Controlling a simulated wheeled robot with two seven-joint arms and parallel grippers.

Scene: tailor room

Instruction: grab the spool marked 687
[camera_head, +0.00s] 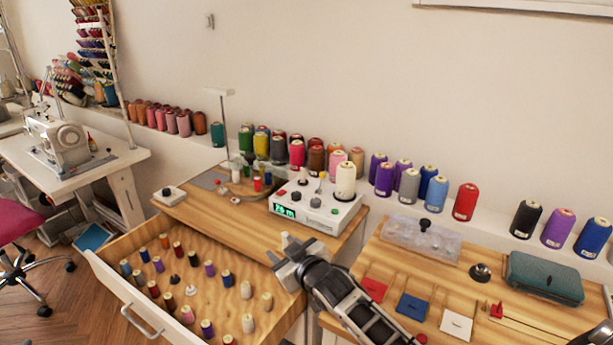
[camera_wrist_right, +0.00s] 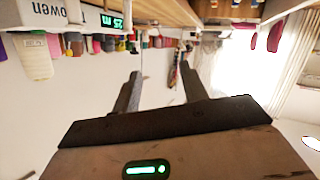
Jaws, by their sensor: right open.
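Several small thread spools stand on pegs in the open wooden drawer (camera_head: 88,262), among them a white one (camera_head: 248,323), a blue one (camera_head: 227,278) and a purple one (camera_head: 209,268). Large cone spools stand on the wall ledge, including a red one (camera_head: 466,202) and a black one (camera_head: 525,219). Number labels are too small to read, so I cannot tell which spool is marked 687. My right gripper (camera_head: 278,250) is open and empty above the drawer's right side. Its two fingers (camera_wrist_right: 160,78) stand apart in the right wrist view. My left gripper is not in view.
A white winding machine (camera_head: 318,212) with a green display stands on the wooden top behind the drawer. A right-hand table holds a clear box (camera_head: 420,237), a green case (camera_head: 545,277) and coloured cloth pieces. A sewing machine (camera_head: 62,143) stands far left.

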